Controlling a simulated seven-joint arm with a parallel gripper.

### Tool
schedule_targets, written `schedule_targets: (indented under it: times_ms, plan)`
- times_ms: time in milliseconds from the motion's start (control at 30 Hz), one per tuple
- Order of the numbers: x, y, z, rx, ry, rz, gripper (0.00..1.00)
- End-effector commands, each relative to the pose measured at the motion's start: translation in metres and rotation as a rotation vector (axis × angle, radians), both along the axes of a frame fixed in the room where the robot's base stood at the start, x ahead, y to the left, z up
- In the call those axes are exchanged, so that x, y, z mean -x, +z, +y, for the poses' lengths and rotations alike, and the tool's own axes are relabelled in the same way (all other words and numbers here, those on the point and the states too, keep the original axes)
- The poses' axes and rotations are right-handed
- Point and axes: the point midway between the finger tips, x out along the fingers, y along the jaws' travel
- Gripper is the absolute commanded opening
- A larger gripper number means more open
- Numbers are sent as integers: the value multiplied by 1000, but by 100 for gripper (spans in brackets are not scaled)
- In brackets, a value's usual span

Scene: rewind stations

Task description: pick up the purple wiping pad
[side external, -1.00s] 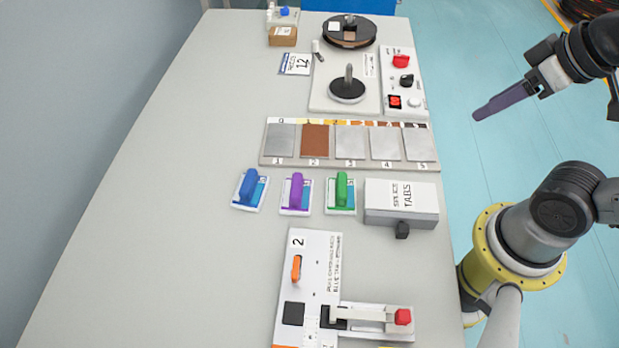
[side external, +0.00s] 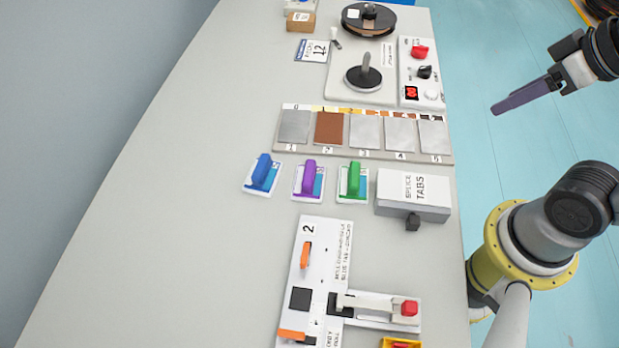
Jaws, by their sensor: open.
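The purple wiping pad (side external: 308,178) lies on the grey table, its raised purple handle on a white and blue base. It sits between a blue pad (side external: 263,174) on its left and a green pad (side external: 353,181) on its right. My gripper (side external: 495,110) is at the right of the view, over the floor side beyond the table edge, well apart from the pads. Its long dark purple fingers point left and hold nothing that I can see. From this angle the gap between the fingers is hard to make out.
A splice tabs box (side external: 412,192) stands right of the green pad. Behind the pads is a rack of numbered plates (side external: 363,134); farther back are a spindle unit (side external: 362,78) and a reel (side external: 368,20). A splicing station (side external: 322,270) is in front. The table's left side is clear.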

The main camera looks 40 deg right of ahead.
Motion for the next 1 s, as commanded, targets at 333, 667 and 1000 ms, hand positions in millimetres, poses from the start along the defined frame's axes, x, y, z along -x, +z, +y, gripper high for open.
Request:
schedule_targets:
  times_ms: [333,667,1000]
  plan:
    - [0,0,0,0,0,0,50]
    - [0,0,0,0,0,0,99]
    - [0,0,0,23,42,0,100]
